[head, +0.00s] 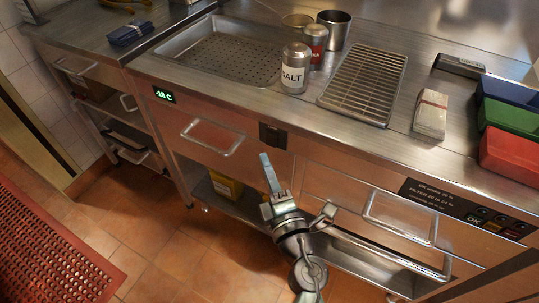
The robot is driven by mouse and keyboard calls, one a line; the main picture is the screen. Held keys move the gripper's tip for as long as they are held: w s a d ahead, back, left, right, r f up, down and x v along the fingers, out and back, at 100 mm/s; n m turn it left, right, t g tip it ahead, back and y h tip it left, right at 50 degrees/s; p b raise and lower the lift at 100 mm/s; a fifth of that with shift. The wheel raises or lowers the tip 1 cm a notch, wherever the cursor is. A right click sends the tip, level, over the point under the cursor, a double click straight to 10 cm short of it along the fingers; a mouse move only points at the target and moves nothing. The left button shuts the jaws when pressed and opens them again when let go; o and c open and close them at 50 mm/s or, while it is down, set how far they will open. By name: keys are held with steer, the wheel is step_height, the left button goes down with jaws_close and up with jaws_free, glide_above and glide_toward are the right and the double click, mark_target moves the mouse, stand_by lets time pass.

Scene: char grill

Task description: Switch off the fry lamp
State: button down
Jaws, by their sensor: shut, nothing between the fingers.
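A small black switch box (273,136) sits on the steel counter's front face, near the middle of the head view. I cannot tell its setting, nor whether it belongs to the fry lamp. No lamp body shows. A perforated steel pan (215,60) is sunk in the counter at upper left. My gripper (266,160) is shut and empty, its fingers pointing up, just below and left of the switch in the picture. I cannot tell the gap in depth between them.
Salt shaker (295,72), red-labelled shaker (315,48), steel cup (334,30) and wire rack (365,84) stand on the counter. A drawer handle (212,138) is left of the switch; another (400,215) is right. A button panel (470,207) is at far right. Red mat (50,245) lies left.

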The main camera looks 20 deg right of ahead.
steer(key=s, duration=0.7)
steer(key=shift+s+a, duration=0.2)
steer(key=shift+a, duration=0.1)
steer(key=w+a+r+m+t+h, duration=0.1)
steer(key=w+r+m+t+h, duration=0.15)
steer(key=r+m, duration=1.05)
steer(key=w+a+r+m+t+h, duration=0.2)
steer(key=r+t+h, duration=0.15)
steer(key=r, duration=1.85)
steer(key=s+a+r+m+t+y, duration=0.1)
steer(key=s+a+r+y, duration=0.35)
steer(key=a+r, duration=0.35)
steer(key=s+a+r+m+t+y, duration=0.1)
steer(key=s+a+r+t+y, duration=0.15)
steer(key=a+r+y, duration=0.45)
step_height(320, 180, up, 18)
steer(key=d+h+p, duration=0.2)
steer(key=h+p, duration=0.1)
steer(key=p, duration=1.4)
steer(key=shift+w+d+r+m+g, duration=0.25)
steer(key=shift+d+m+g, duration=0.1)
steer(key=shift+g, duration=0.1)
